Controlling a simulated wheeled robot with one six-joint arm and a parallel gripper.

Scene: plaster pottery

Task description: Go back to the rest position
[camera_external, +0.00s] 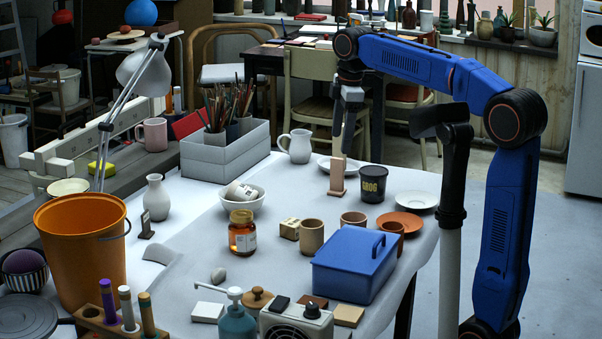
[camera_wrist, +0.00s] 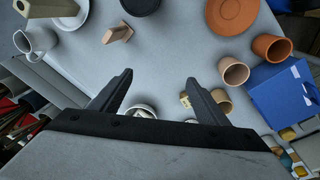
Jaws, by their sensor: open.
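My gripper (camera_external: 345,120) hangs fingers-down from my blue arm above the back part of the white table (camera_external: 420,262), with nothing between its fingers. In the external view it is over the area of the white pitcher (camera_external: 297,146) and the small wooden stand (camera_external: 338,177), apart from both. In the wrist view the two dark fingers of my gripper (camera_wrist: 158,80) are spread wide, with bare table between them. The white bowl (camera_wrist: 143,110) is partly hidden behind the gripper body there.
A black GROG tin (camera_external: 372,184), a terracotta saucer (camera_external: 400,222), tan cup (camera_external: 312,236) and blue box (camera_external: 355,264) stand on the right side. A grey brush box (camera_external: 225,152) stands at the back left. An orange bucket (camera_external: 82,255) is at front left.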

